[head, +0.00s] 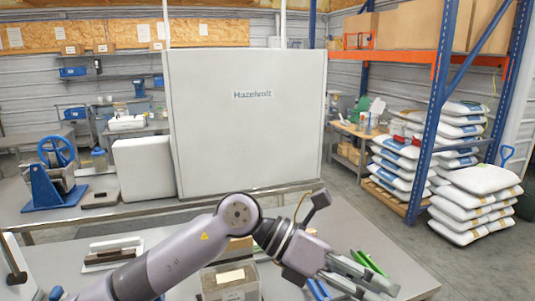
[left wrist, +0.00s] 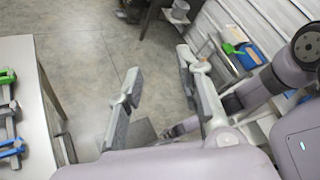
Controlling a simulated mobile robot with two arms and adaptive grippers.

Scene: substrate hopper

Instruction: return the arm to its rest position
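My left arm reaches in from the lower left of the head view, bends at an elbow near the middle and extends right over the front table. My left gripper (head: 376,289) is at its end, above the table's right part near green and blue clamp-like items. In the left wrist view my left gripper (left wrist: 160,66) has its two fingers clearly apart, with nothing between them but grey floor behind. It is open and empty. My right gripper shows in neither view.
The front table (head: 395,245) holds a container (head: 230,281) below my forearm and a dark-and-white block (head: 112,252) at left. A large white panel (head: 250,135) stands behind. Stacked bags (head: 475,200) and a blue-orange rack (head: 433,110) are at right.

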